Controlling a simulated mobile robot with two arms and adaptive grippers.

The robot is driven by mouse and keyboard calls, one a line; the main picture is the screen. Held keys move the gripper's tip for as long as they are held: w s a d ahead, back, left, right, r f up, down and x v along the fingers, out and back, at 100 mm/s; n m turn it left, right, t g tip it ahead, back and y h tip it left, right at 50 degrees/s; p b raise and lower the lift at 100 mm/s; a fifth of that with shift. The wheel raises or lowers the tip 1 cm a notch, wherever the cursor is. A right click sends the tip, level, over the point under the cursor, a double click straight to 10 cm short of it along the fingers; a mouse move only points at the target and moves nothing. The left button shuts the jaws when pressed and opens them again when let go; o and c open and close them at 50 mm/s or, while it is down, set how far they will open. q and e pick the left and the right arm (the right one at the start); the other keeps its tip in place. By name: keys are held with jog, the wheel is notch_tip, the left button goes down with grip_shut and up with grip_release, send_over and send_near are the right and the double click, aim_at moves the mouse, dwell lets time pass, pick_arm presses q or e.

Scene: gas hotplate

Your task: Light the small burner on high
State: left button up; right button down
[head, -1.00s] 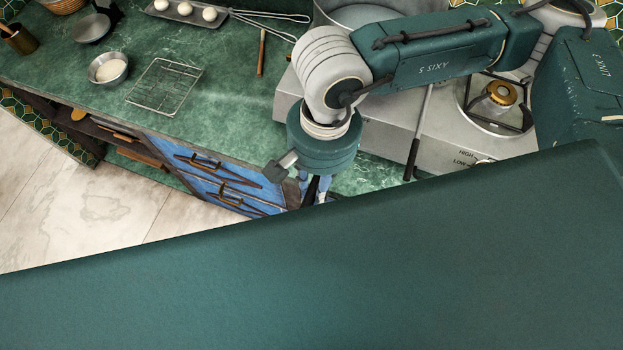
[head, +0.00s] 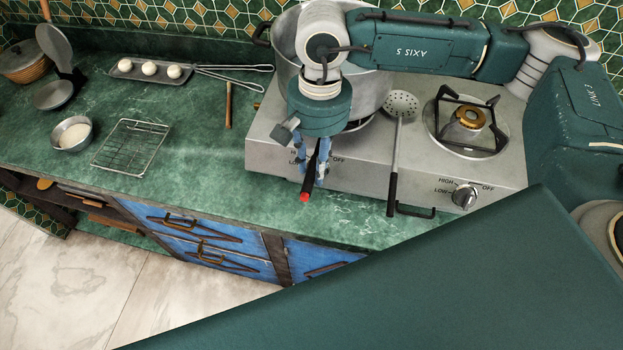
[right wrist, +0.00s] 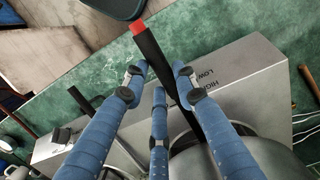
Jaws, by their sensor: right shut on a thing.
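My right gripper (head: 315,170) is shut on a black stick-shaped lighter (head: 308,182) with a red end, in front of the hotplate's left side. In the right wrist view, the blue fingers (right wrist: 155,85) close around the lighter (right wrist: 154,56), its red end pointing up and away. The hotplate (head: 420,170) has an uncovered right burner (head: 467,118) with a brass cap; no flame shows on it. Its knob (head: 464,196) sits on the front between HIGH, LOW and OFF labels. The left burner is mostly hidden under a large pot (head: 372,90). The left knob is hidden behind my gripper.
A skimmer (head: 400,105) lies between the burners, its dark handle over the front edge. A wire rack (head: 130,145), a small bowl (head: 72,134) and an egg tray (head: 125,70) are on the left counter. Green counter (head: 215,170) between rack and hotplate is clear.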

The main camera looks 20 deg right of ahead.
jog(key=shift+w+d, duration=0.2)
jog(key=shift+w, duration=0.1)
jog(key=shift+w, duration=0.1)
jog(key=shift+w+d+f+b, duration=0.1)
jog(key=shift+w+d+b, duration=0.2)
jog(key=shift+b, duration=0.2)
jog(key=shift+s+a+b, duration=0.35)
jog(key=shift+s+a, duration=0.05)
jog(key=shift+s, duration=0.1)
